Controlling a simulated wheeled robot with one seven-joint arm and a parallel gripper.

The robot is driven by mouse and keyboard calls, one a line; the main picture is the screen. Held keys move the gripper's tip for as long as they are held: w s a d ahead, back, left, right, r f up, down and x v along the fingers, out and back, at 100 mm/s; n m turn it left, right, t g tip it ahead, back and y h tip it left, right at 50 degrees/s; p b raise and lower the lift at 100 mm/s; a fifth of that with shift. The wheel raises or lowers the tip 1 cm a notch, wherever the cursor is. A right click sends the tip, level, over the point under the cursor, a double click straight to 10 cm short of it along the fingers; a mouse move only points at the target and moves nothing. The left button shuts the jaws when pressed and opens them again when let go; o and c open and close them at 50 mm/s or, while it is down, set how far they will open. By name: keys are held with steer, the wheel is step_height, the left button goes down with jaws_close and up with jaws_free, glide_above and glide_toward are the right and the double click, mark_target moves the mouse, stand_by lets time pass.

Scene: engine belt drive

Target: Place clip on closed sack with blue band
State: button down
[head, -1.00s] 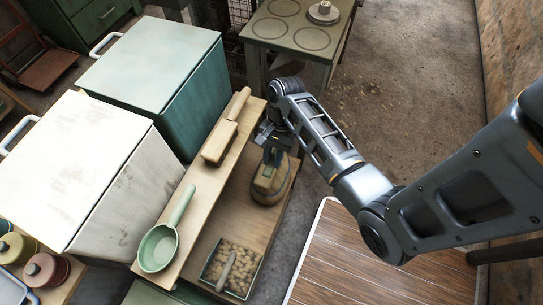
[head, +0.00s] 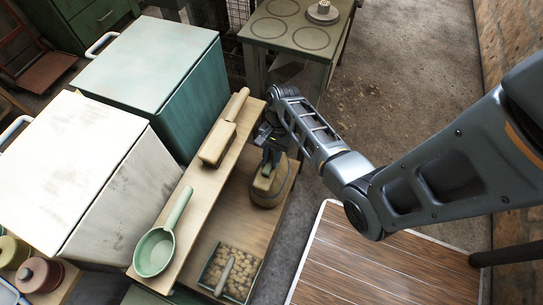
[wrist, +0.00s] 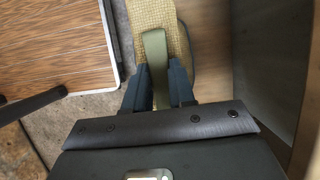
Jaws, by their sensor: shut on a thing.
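A tan burlap sack (head: 265,186) stands on the lower wooden shelf, with a dark grey-blue edge around its lower part. My gripper (head: 271,156) is just above its top, with the fingers pointing down. In the wrist view, the two dark blue fingers of my gripper (wrist: 160,80) are shut on a flat olive-green piece, which looks like the clip (wrist: 155,48). The clip lies in front of the woven sack (wrist: 148,14). I cannot tell whether it touches the sack or grips its top. The fingers hide its near end.
The upper plank beside the sack holds a wooden-handled brush (head: 219,142) and a green scoop (head: 156,249). A box of small round brown pieces (head: 239,268) sits on the lower shelf. A green bin (head: 150,65) and a white bin (head: 75,170) stand at left.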

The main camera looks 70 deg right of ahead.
steer(key=c, duration=0.9)
jaws_free()
steer(key=shift+f, duration=0.1)
steer(key=shift+c, duration=0.2)
steer(key=p+v, duration=0.2)
steer(key=v, duration=1)
steer(key=s+a+f+n+t+h, duration=0.3)
steer(key=s+a+n+t+h, duration=0.35)
steer(key=a, duration=0.65)
steer(key=s+a+r+n+t, duration=0.2)
steer(key=s+a+r+n, duration=0.1)
steer(key=r, duration=0.6)
steer(key=s+a+r+n+t+y, duration=0.1)
steer(key=s+a+r+n+t, duration=0.2)
steer(key=r, duration=0.7)
steer(key=s+a+r+n+t+y, duration=0.1)
steer(key=s+a+r+n+t, duration=0.2)
steer(key=r, duration=0.7)
steer(key=shift+s+n, duration=0.75)
steer(key=shift+n, duration=0.3)
steer(key=shift+t, duration=0.25)
